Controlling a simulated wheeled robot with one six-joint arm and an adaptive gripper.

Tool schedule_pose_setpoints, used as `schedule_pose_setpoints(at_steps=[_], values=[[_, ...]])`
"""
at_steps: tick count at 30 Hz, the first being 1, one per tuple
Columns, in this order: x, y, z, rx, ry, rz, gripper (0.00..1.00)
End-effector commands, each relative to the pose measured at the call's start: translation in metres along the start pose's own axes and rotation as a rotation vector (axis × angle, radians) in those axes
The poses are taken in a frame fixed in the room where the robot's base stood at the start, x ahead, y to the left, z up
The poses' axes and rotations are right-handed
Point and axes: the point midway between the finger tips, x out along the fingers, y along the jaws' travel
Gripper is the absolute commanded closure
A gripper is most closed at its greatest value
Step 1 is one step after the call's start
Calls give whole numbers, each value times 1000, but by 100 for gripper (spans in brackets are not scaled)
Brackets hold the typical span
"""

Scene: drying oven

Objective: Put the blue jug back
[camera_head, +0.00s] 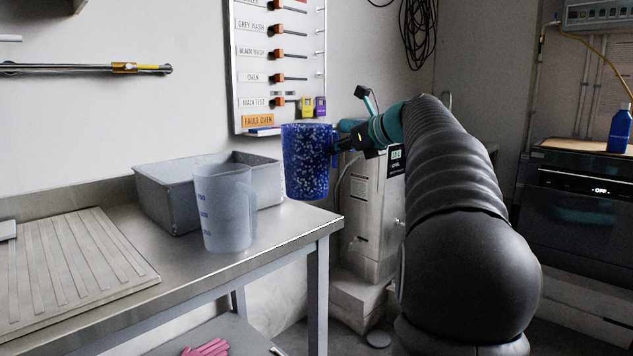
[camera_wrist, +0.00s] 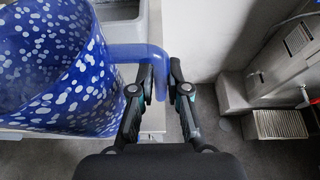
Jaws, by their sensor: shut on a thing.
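The blue jug (camera_head: 306,162) has white speckles and is held upright in the air at the bench's right end. In the wrist view the jug (camera_wrist: 60,70) fills the left side, its mouth towards the camera, and it looks empty. My gripper (camera_head: 338,145) is shut on the jug's handle, which faces right. The wrist view shows the fingers (camera_wrist: 161,85) on either side of the blue handle (camera_wrist: 130,53). Whether the jug's base touches the bench cannot be told, but it appears clear of it.
A translucent jug (camera_head: 224,208) stands on the metal bench (camera_head: 275,235), in front of a grey tub (camera_head: 165,190). A ribbed drainboard (camera_head: 70,265) is at left. A labelled switch board (camera_head: 277,60) hangs on the wall. A blue bottle (camera_head: 620,132) stands on the oven (camera_head: 575,200) at right.

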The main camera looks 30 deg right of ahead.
Motion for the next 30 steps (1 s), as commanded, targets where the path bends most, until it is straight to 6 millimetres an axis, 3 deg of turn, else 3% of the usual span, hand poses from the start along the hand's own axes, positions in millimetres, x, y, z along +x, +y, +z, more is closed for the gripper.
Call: schedule_pose_setpoints(at_steps=[3,9,14,22,30], values=[[28,3,-5,-1,1,5,100],[52,4,-7,-2,0,3,100],[58,4,-13,-1,0,3,100],[70,4,-44,-1,0,2,100],[70,4,-44,-2,-1,2,100]])
